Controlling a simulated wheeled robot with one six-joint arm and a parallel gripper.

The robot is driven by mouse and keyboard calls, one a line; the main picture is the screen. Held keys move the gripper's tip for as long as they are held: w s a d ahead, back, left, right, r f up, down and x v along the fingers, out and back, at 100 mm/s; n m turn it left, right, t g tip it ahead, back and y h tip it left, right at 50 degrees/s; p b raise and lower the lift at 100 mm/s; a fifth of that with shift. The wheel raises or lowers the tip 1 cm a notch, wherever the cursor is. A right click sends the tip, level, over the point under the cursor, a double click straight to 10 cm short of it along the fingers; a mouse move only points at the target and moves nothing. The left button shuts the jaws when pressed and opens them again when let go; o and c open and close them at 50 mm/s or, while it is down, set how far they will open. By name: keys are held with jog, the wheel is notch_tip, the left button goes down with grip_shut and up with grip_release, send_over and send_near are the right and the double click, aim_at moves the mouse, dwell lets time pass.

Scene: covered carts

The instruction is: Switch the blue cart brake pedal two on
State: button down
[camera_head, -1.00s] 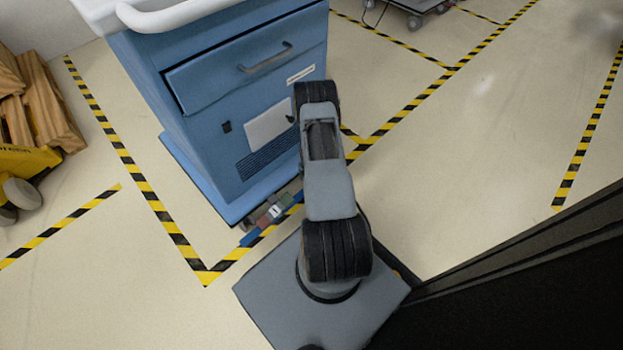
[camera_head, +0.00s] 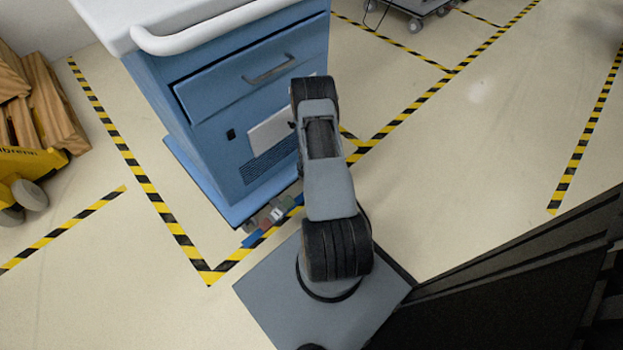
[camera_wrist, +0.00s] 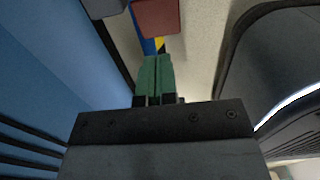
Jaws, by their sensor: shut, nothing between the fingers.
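The blue cart (camera_head: 215,147) stands left of my arm, with a drawer, a handle and a white top. Small pedals (camera_head: 272,216) sit low at its base edge, close to my base; colours including grey and red show there. In the wrist view, a red pedal (camera_wrist: 155,18) lies just beyond my fingertips, with a grey pedal (camera_wrist: 103,7) to its left. My gripper (camera_wrist: 155,60) has green fingers that are shut and empty, pointing toward the red pedal. I cannot tell whether they touch it, or which pedal is number two.
The blue cart side (camera_wrist: 45,75) runs close along the left of my gripper. Yellow-black floor tape (camera_head: 180,237) surrounds the cart. A yellow pallet truck (camera_head: 30,165) with wooden pallets stands far left. A dark panel (camera_head: 500,290) is at lower right. Floor right of my arm is clear.

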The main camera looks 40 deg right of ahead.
notch_tip(320, 180, up, 9)
jog(key=a+p, duration=0.2)
jog(key=p, duration=0.1)
jog(key=shift+r, duration=0.2)
jog(key=shift+a, duration=0.1)
dwell(0.3)
